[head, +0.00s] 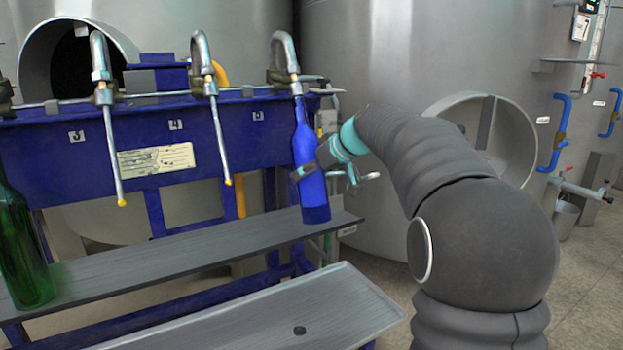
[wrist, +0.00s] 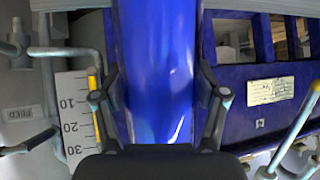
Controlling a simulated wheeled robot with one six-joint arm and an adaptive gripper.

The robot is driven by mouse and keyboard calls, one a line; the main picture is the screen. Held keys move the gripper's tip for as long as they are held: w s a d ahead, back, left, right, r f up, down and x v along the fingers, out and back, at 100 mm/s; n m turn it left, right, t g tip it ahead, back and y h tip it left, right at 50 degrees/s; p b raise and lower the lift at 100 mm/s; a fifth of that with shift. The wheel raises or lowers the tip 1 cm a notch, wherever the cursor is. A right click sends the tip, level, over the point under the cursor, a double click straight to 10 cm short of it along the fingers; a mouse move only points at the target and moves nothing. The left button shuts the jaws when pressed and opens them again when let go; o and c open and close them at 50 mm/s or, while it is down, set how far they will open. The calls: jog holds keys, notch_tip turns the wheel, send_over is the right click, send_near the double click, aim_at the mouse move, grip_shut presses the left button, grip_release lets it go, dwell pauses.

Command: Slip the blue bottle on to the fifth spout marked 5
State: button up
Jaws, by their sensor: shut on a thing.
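The blue bottle (head: 312,195) is nearly upright, leaning slightly, under the fifth spout (head: 284,62), beside the label 5 (head: 258,114). Its mouth meets the bottom of the spout head. The long tube seen on the other spouts does not show here, so it seems to be inside the bottle's neck. My gripper (head: 308,165) is shut on the bottle's body from the right. In the wrist view the bottle (wrist: 158,60) fills the middle, with a finger of my gripper (wrist: 160,98) on each side. I cannot tell whether its base touches the shelf (head: 190,250).
The fourth spout (head: 218,130) and third spout (head: 110,140) hang empty to the left, with yellow tips. A green bottle (head: 20,245) stands at the far left. A grey tray (head: 330,300) lies in front. A ruler-like scale (wrist: 78,115) shows in the wrist view.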

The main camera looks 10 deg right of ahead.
jog(key=shift+w+a+f+t+b, duration=0.35)
jog(key=shift+w+b, duration=0.35)
jog(key=shift+b, duration=0.8)
jog(key=shift+w+a+f+t+b, duration=0.1)
jog(key=shift+w+f+t+b, duration=0.4)
jog(key=shift+b, duration=1)
jog(key=shift+w+a+f+y+b, duration=0.15)
jog(key=shift+w+y+b, duration=0.25)
jog(key=shift+w+b, duration=0.35)
jog(key=shift+s+f, duration=0.3)
jog(key=shift+f, duration=0.65)
jog(key=o, duration=1.6)
jog(key=shift+o, duration=0.2)
jog(key=shift+f, duration=0.15)
